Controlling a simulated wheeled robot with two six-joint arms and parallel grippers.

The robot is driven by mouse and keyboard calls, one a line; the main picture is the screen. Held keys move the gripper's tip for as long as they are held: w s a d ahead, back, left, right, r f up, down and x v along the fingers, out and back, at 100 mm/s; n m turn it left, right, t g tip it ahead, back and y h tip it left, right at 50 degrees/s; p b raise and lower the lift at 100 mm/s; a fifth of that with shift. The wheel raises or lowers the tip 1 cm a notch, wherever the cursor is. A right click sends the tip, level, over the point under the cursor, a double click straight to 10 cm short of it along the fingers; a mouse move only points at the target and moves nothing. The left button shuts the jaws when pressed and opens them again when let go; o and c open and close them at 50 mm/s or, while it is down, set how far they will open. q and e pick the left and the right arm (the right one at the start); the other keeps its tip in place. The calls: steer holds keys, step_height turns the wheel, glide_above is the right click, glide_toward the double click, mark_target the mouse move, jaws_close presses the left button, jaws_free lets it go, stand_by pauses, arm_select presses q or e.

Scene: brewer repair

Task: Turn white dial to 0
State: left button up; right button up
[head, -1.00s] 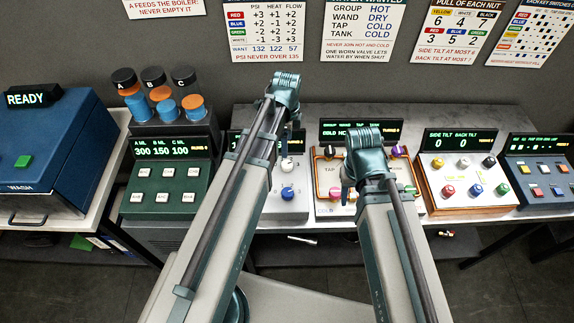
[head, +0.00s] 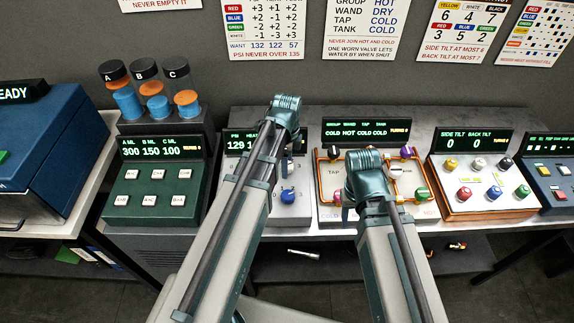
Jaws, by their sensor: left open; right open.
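The white dial (head: 287,165) is on the grey PSI panel (head: 282,214), just right of my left arm, above a blue dial (head: 288,196). My arm hides the panel's left part, and the white dial's setting is too small to read. My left gripper (head: 289,134) is open at the panel's top, in front of its display, which reads PSI 129 with the rest partly covered. My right gripper (head: 348,200) is open over the left part of the orange-piped valve panel (head: 330,218). The fingertips of both are mostly hidden by my own arm links.
A green panel (head: 152,212) with white buttons stands left, with canisters A, B and C (head: 150,98) behind it. A tilt panel (head: 480,205) with coloured knobs stands right. A blue washer (head: 50,130) is far left. Charts hang on the wall. A metal tool (head: 303,254) lies below.

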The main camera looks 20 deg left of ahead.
arm_select(q)
jaws_close()
stand_by(0.3)
steer(key=shift+n, duration=0.3)
steer(key=n, duration=0.5)
steer(key=shift+n, duration=0.4)
steer(key=n, duration=1.3)
steer(key=shift+n, duration=0.3)
steer(key=n, duration=0.6)
steer(key=shift+n, duration=0.4)
